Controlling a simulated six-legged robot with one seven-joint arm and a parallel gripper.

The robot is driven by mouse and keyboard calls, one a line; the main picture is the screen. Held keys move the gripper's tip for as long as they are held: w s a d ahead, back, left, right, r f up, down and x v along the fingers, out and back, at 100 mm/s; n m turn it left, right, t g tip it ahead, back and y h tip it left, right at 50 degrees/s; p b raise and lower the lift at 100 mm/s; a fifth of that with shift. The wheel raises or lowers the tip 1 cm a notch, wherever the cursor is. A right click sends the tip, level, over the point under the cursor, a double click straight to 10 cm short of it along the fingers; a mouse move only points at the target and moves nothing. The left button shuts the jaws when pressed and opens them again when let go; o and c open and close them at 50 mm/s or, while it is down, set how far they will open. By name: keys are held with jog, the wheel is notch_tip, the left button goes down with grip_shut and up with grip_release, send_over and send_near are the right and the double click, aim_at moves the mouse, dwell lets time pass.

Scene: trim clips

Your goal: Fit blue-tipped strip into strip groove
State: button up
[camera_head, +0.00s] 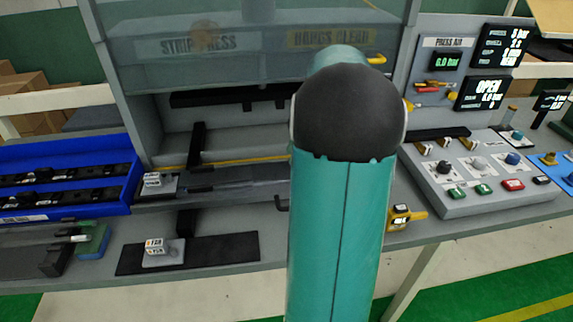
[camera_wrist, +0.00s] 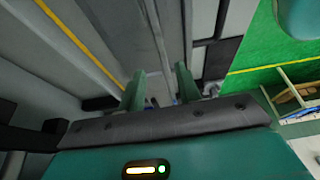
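I cannot clearly make out the blue-tipped strip in either view. A long dark channel (camera_head: 245,177) runs along the front of the press bed, partly behind my arm; I cannot tell whether it is the strip groove. In the wrist view my gripper (camera_wrist: 160,90) has its two green fingers apart, pointing at the grey press structure. Small whitish and bluish bits show low between the fingers, too small and hidden to name. In the head view my arm's teal link and black joint cover the middle, and my gripper is hidden behind them.
The press has a clear panel (camera_head: 225,60) across its top. A blue bin (camera_head: 125,194) with black parts stands at left. A black mat (camera_head: 225,250) lies on the front bench.

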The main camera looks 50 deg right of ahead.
jog(key=a+r+m+h, duration=0.15)
jog(key=a+r, duration=0.25)
jog(key=a, duration=0.6)
jog(key=a+r+m+h, duration=0.1)
jog(key=a+r+m, duration=0.25)
jog(key=a, duration=0.65)
jog(key=s+a+f+m+t, duration=0.1)
jog(key=s+a, duration=0.3)
jog(key=a, duration=0.4)
jog(key=s+a+f+m+t, duration=0.1)
jog(key=s+a+m, duration=0.3)
jog(key=a, duration=0.4)
jog(key=shift+s+a+t+h, duration=0.15)
jog(key=shift+a+t+h, duration=0.25)
jog(key=shift+h, duration=0.05)
jog(key=shift+f, duration=0.1)
